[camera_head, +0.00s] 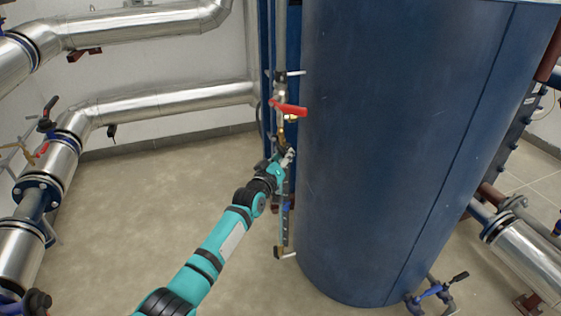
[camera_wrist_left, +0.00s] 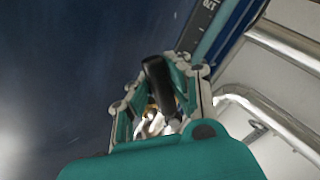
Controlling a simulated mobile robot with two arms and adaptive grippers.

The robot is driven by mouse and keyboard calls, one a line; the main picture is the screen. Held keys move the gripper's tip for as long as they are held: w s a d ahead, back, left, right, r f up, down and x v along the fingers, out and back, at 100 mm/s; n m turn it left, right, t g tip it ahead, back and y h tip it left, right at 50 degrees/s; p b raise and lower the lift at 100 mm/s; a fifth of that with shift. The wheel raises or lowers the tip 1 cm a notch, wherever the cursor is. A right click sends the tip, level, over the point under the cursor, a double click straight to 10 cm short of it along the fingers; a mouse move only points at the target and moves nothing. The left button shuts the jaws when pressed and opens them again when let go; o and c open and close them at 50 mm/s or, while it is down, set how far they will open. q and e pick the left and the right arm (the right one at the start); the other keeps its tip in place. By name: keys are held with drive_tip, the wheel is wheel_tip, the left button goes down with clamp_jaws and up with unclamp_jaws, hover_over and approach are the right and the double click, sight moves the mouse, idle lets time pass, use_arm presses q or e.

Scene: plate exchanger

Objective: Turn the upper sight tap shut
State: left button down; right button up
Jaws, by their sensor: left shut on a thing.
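A narrow vertical sight gauge (camera_head: 285,208) runs down in front of the blue tank's left edge. My left gripper (camera_head: 287,158) is at its upper part, just below a brass fitting (camera_head: 281,132), and covers much of the upper sight tap there. In the left wrist view, my left gripper (camera_wrist_left: 160,100) has a black rounded handle (camera_wrist_left: 157,80) between its fingers and is shut on it. Brass-coloured metal shows behind the handle. The tap's exact angle is hidden by the fingers. My right gripper is not in view.
A red lever (camera_head: 289,109) sits on the pipe just above my gripper. A small lower tap (camera_head: 284,254) is at the gauge's foot. The large blue tank (camera_head: 390,150) stands close on the right. Silver pipes (camera_head: 170,105) run behind at left. The floor (camera_head: 150,190) at left is clear.

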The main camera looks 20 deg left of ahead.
use_arm(q)
drive_tip(key=shift+d+r+n, duration=0.3)
drive_tip(key=shift+n, duration=0.3)
drive_tip(key=r+n+p, duration=0.1)
drive_tip(key=n, duration=0.1)
drive_tip(key=d+r+n+p, duration=0.1)
drive_tip(key=n, duration=0.2)
drive_tip(key=r+n+p, duration=0.1)
drive_tip(key=n, duration=0.1)
drive_tip(key=shift+s+d+r+p, duration=0.15)
drive_tip(key=shift+s+d+p, duration=0.05)
drive_tip(key=shift+d+p, duration=0.15)
drive_tip(key=shift+r+n, duration=0.35)
drive_tip(key=shift+n, duration=0.65)
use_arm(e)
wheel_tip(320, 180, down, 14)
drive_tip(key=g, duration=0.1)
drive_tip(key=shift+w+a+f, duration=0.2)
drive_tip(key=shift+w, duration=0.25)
use_arm(q)
drive_tip(key=c, duration=1.2)
unclamp_jaws()
drive_tip(key=shift+a, duration=0.1)
drive_tip(key=shift+s, duration=0.1)
